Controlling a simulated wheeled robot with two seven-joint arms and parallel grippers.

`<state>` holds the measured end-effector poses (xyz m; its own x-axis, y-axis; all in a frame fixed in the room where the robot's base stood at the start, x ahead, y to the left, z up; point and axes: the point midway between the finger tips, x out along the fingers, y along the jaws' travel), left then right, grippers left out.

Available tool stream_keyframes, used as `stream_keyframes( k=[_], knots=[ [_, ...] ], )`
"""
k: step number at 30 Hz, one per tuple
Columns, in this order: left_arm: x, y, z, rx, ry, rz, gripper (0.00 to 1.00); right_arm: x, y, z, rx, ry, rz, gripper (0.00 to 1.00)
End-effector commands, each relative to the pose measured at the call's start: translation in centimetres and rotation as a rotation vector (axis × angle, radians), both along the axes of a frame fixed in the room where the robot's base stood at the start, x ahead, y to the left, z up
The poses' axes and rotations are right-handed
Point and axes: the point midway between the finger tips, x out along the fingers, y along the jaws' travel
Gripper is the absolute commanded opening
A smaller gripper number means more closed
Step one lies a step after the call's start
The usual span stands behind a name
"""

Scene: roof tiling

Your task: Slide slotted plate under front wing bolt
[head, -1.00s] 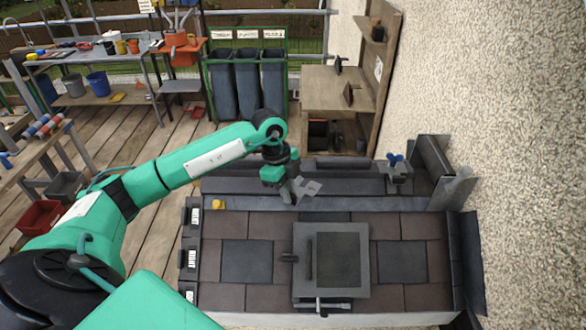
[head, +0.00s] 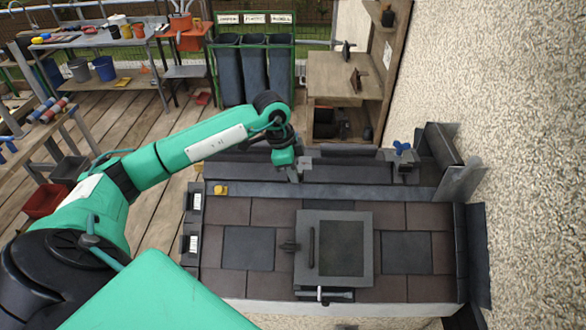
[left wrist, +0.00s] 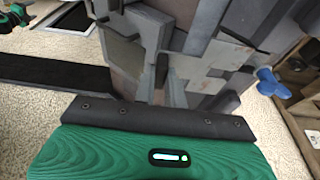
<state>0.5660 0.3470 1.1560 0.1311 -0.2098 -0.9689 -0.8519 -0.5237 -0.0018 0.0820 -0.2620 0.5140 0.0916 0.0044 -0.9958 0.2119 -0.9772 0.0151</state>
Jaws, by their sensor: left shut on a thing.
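My left gripper (head: 293,175) is above the back strip of the roof, left of the blue wing bolt (head: 402,148). It is shut on a small light-grey plate (head: 305,162), which shows narrow at its fingertips. In the left wrist view, the gripper's fingers (left wrist: 162,78) point away from me, and a pale grey flat piece beside them (left wrist: 205,73) looks like the plate. Its slot cannot be made out. The blue wing bolt also shows at the right of that view (left wrist: 270,83), apart from the plate. My right gripper is not in view.
The wing bolt stands on a grey bracket (head: 405,172) by the back right corner. A roof window (head: 340,250) sits in the dark tiles. A small yellow thing (head: 220,190) lies at the left. The rough wall (head: 500,110) closes the right side.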

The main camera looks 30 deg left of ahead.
Motion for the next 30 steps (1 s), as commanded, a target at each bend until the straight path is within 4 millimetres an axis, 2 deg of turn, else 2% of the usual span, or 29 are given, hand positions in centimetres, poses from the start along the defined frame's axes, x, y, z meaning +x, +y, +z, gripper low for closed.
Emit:
stream_keyframes(
  k=[1, 13, 23, 30],
  knots=[
    [0.0, 0.0, -0.7, 0.000, 0.000, 0.000, 0.00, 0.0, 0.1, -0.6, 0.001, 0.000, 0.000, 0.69],
    [0.0, 0.0, -3.9, 0.000, 0.000, -0.001, 0.00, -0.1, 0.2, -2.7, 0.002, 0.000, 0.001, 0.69],
    [2.3, 1.4, -3.7, 0.001, -0.001, 0.000, 0.00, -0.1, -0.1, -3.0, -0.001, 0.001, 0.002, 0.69],
    [2.4, 1.5, -3.5, 0.000, 0.000, -0.001, 0.00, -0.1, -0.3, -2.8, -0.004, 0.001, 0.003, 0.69]
  ],
)
